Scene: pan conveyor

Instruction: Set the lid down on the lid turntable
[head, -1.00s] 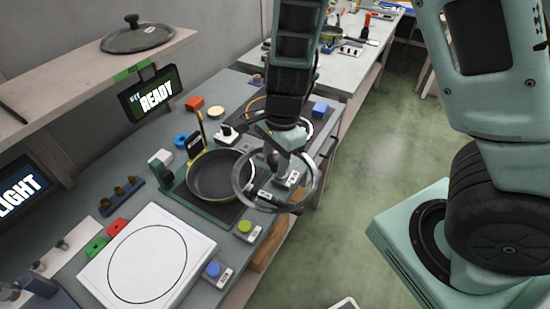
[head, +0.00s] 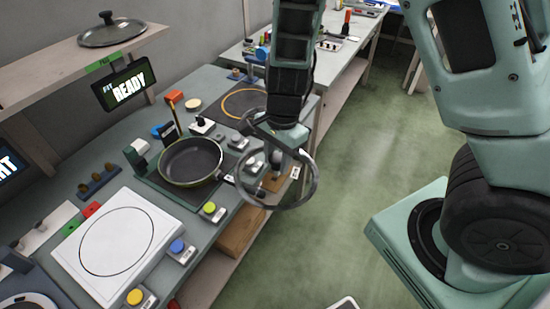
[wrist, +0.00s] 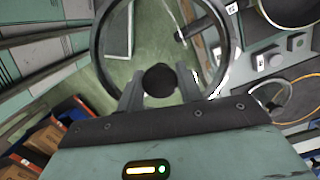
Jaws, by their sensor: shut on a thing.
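A clear glass lid with a grey metal rim (head: 313,188) hangs tilted from my gripper (head: 281,150). In the wrist view my gripper (wrist: 159,88) is shut on the lid's round black knob (wrist: 160,79), and the lid rim (wrist: 97,50) circles beyond the fingers. The lid is in the air by the front edge of the bench, right of the pan, with floor showing through it. I cannot tell which surface is the lid turntable. A white square plate with a black circle (head: 115,240) and a dark mat with an orange ring (head: 243,103) are both bare.
A black frying pan (head: 190,160) sits on a dark green base, its handle towards the lid. Green, blue and yellow buttons (head: 135,297) line the bench front.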

